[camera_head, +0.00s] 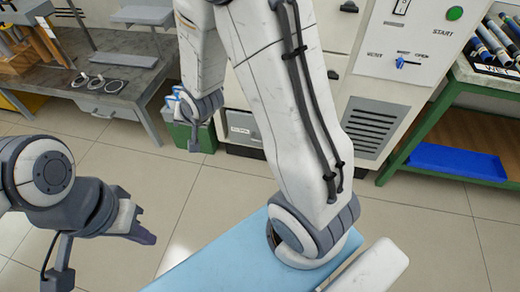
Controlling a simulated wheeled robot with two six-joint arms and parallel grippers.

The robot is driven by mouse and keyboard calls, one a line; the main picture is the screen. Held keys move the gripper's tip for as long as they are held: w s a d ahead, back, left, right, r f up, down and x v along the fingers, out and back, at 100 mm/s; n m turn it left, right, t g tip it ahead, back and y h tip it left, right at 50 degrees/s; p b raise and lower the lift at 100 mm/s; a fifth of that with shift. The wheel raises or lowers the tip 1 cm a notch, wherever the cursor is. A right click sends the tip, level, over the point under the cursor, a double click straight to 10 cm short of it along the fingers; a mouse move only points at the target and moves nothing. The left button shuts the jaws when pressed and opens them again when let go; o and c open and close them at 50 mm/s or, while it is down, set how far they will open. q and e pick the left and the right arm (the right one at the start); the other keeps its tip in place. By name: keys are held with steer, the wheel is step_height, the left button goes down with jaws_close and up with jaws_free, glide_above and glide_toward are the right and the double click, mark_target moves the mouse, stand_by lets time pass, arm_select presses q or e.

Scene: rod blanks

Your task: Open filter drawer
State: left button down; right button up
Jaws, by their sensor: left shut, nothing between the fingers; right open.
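A white machine cabinet (385,95) stands at the back, partly hidden by my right arm. On its lower front, left of that arm, is a panel with a small label plate (240,130); this may be the filter drawer, but I cannot tell for sure, and no gap shows around it. My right gripper (174,102) is open, to the left of this panel and apart from it, in front of a green bin. My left gripper (142,228) is shut and empty over the floor at the lower left.
The green bin (207,138) stands on the floor left of the machine. A grey table (140,92) with cable loops (88,82) is at the left back. A green-framed rack (425,125) with a blue tray (458,162) stands at the right. The tiled floor (430,225) between is clear.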

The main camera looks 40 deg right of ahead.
steer(key=w+d+f+m+t+h+b, duration=0.1)
steer(key=w+d+f+m+t+b, duration=0.2)
steer(key=d+f+b, duration=0.7)
steer(key=w+d+f+m+t+h+b, duration=0.15)
steer(key=d+f+m+b, duration=0.35)
steer(key=f, duration=0.8)
steer(key=s+d+f+m+t+h+b, duration=0.1)
steer(key=s+d+f+m+h+b, duration=0.2)
steer(key=d+f+m+b, duration=0.35)
steer(key=s+d+f+m+t+h+b, duration=0.1)
steer(key=s+d+f+m+h+b, duration=0.15)
steer(key=d+f+b, duration=0.8)
steer(key=w+f+b, duration=0.1)
steer(key=w, duration=0.2)
steer(key=w+d+f+b, duration=0.1)
steer(key=w, duration=0.2)
steer(key=w+f+b, duration=0.1)
steer(key=w, duration=0.1)
steer(key=shift+w+d, duration=0.3)
steer(key=shift+w, duration=0.1)
arm_select(q)
step_height(320, 180, down, 38)
arm_select(e)
steer(key=shift+w+d, duration=0.15)
steer(key=shift+w, duration=0.1)
jaws_close()
